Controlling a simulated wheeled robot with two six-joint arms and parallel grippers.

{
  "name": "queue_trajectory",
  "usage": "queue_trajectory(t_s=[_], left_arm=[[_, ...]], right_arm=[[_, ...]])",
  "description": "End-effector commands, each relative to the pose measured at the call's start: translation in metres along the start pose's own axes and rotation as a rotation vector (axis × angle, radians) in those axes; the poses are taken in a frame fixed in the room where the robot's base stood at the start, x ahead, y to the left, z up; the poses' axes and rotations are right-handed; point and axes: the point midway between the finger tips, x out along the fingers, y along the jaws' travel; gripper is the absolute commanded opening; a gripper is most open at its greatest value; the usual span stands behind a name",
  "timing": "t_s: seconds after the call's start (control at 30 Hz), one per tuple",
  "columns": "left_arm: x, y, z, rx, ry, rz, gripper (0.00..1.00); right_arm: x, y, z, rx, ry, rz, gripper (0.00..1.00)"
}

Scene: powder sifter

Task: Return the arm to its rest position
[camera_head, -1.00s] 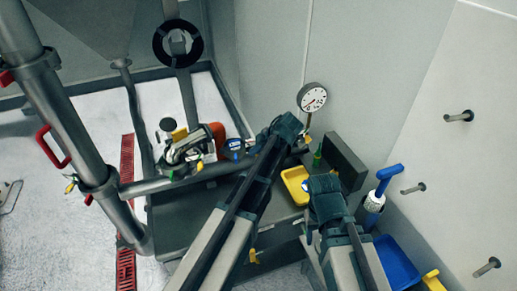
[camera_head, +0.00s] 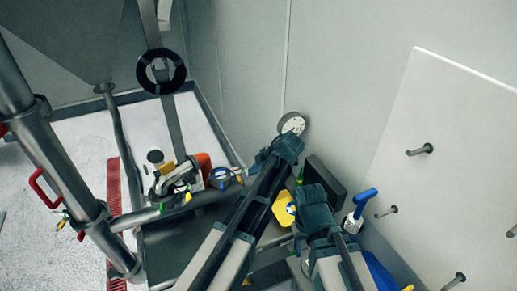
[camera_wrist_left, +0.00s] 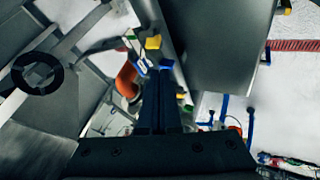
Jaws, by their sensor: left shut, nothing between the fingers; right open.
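My left arm comes up from the bottom of the head view. Its gripper (camera_head: 264,160) is at the far end, in front of the grey bench and just below the round dial gauge (camera_head: 292,123) in the picture. In the left wrist view its dark fingers (camera_wrist_left: 160,90) are together with nothing between them.
A thick metal pipe (camera_head: 65,150) stands at left. A blue-handled tool (camera_head: 360,205) and a pegged white panel (camera_head: 445,160) are at right.

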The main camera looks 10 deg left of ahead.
Motion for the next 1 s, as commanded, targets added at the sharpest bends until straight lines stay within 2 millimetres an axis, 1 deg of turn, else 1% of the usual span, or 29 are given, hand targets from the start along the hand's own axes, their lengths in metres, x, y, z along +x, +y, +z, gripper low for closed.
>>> queue_trajectory(t_s=[0.17, 0.27, 0.37, 0.5, 0.63, 0.8, 1.0], left_arm=[[0.002, -0.003, -0.003, 0.024, -0.004, -0.007, 0.00], [0.005, -0.014, -0.011, 0.125, -0.027, -0.032, 0.00], [0.011, -0.033, -0.023, 0.310, -0.075, -0.071, 0.00], [0.018, -0.063, -0.040, 0.625, -0.180, -0.109, 0.00], [0.020, -0.090, -0.053, 0.913, -0.292, -0.109, 0.00], [0.019, -0.124, -0.067, 1.272, -0.448, -0.054, 0.00], [0.014, -0.151, -0.076, 1.583, -0.583, 0.055, 0.00]], right_arm=[[0.001, 0.000, 0.000, 0.000, 0.000, 0.000, 0.52], [0.001, 0.000, 0.000, 0.000, 0.000, 0.000, 0.52], [0.001, 0.000, 0.000, 0.000, 0.000, 0.000, 0.52], [0.001, 0.000, 0.000, 0.000, 0.000, 0.000, 0.52], [0.000, 0.000, 0.000, 0.000, 0.000, 0.000, 0.52], [0.000, 0.000, 0.000, 0.000, 0.000, 0.000, 0.52], [0.000, 0.000, 0.000, 0.000, 0.000, 0.000, 0.52]])
